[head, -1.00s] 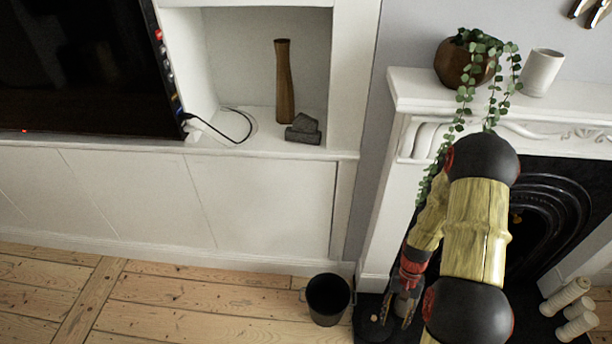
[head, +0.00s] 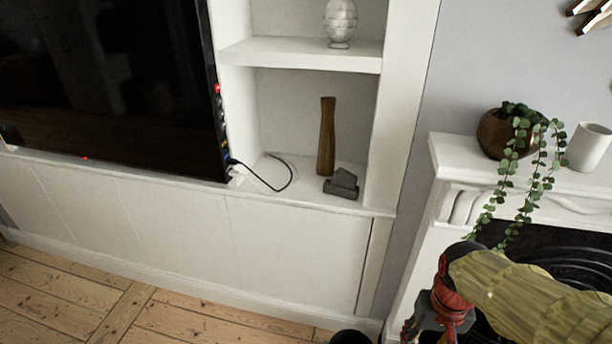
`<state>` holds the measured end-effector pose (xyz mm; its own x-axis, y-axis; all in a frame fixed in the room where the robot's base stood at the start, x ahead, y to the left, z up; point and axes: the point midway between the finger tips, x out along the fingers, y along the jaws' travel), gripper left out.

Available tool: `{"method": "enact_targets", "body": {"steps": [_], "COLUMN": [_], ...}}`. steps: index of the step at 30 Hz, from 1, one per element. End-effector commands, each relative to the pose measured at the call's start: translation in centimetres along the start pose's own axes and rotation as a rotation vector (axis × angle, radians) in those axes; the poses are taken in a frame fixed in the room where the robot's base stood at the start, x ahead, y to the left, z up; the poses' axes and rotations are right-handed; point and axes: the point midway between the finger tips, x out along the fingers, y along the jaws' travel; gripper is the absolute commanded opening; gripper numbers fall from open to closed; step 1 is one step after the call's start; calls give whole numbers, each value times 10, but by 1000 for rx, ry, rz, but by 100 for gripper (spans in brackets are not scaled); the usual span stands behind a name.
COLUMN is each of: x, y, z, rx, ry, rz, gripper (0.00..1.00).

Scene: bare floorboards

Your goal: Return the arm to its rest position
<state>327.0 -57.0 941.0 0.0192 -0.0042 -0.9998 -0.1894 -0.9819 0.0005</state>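My arm reaches in from the lower right of the head view, in front of the fireplace. My gripper (head: 432,338) is at the bottom edge of the picture, pointing down beside the white fireplace surround. Its fingertips are cut off by the frame edge, so I cannot see whether it is open or holds anything.
A black bin (head: 350,338) shows only its top at the bottom edge, left of my gripper. A white mantel (head: 450,160) holds a trailing plant (head: 510,133) and a white cup (head: 588,147). A brown vase (head: 327,137) stands in the alcove. Floorboards (head: 60,295) at lower left are clear.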

Motion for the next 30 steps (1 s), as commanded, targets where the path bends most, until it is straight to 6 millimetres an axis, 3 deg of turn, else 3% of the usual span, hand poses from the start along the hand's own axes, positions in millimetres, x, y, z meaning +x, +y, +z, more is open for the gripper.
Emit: {"method": "enact_targets", "body": {"steps": [3, 15, 21, 27, 30], "x": [-36, -136, -154, -153, -153], "y": [-11, -41, -50, -51, -51], "z": [10, 33, 39, 38, 38], "rx": [-37, -150, -183, -187, -186], "ry": [101, 422, 474, 471, 471], "rz": [-3, -35, -48, -49, -49], "gripper": [42, 42, 42, 42, 36]}}
